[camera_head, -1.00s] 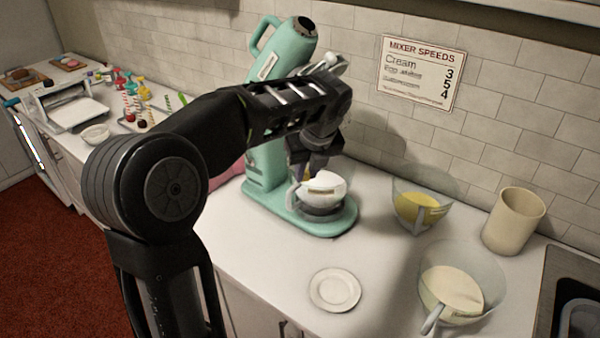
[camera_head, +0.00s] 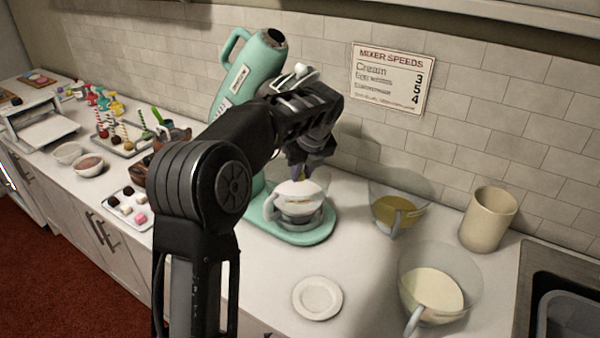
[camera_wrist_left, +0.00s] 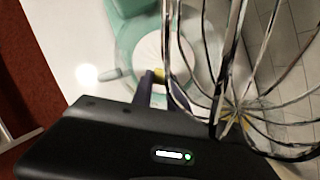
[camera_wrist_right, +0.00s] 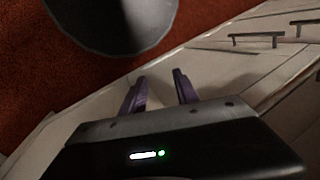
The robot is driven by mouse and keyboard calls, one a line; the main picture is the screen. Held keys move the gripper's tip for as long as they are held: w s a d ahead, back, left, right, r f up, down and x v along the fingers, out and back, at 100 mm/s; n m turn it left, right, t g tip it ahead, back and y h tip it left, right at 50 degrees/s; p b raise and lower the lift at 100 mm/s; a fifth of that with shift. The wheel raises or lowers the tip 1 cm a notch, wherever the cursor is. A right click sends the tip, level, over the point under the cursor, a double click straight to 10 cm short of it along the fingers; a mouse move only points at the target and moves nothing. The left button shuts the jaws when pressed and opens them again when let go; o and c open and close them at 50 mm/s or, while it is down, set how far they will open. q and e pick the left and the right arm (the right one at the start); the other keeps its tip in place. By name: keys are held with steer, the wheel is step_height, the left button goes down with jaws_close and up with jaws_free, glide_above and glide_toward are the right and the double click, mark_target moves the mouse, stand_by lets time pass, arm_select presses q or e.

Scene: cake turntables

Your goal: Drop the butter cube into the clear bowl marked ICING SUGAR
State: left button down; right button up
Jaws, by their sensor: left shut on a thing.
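My left gripper (camera_head: 300,174) is over the clear bowl (camera_head: 310,212) on the mixer's base, which has white contents. In the left wrist view my left gripper (camera_wrist_left: 160,76) is shut on a small yellow butter cube (camera_wrist_left: 158,75), above the bowl's white contents (camera_wrist_left: 152,50). The wire whisk (camera_wrist_left: 235,90) hangs close beside the fingers. I cannot read any marking on the bowls. My right gripper (camera_wrist_right: 160,78) is open and empty, low near the cabinet fronts.
The teal mixer (camera_head: 243,75) stands tilted back behind my left arm. To the right are a clear bowl with yellow contents (camera_head: 397,212), one with cream contents (camera_head: 432,290) and a beige canister (camera_head: 488,220). A white plate (camera_head: 317,298) lies in front. Sweets on a tray (camera_head: 128,206) are at left.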

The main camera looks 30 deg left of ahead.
arm_select(q)
steer(key=c, duration=1.2)
jaws_free()
steer(key=shift+s+d+r, duration=0.1)
steer(key=shift+d+r, duration=0.1)
steer(key=shift+r, duration=0.3)
steer(key=shift+s+d+r+b, duration=0.4)
steer(key=shift+d+r+b, duration=0.2)
steer(key=shift+d+r, duration=0.15)
steer(key=s+d+b, duration=0.3)
steer(key=s+d, duration=0.3)
steer(key=d, duration=0.3)
steer(key=shift+s, duration=0.15)
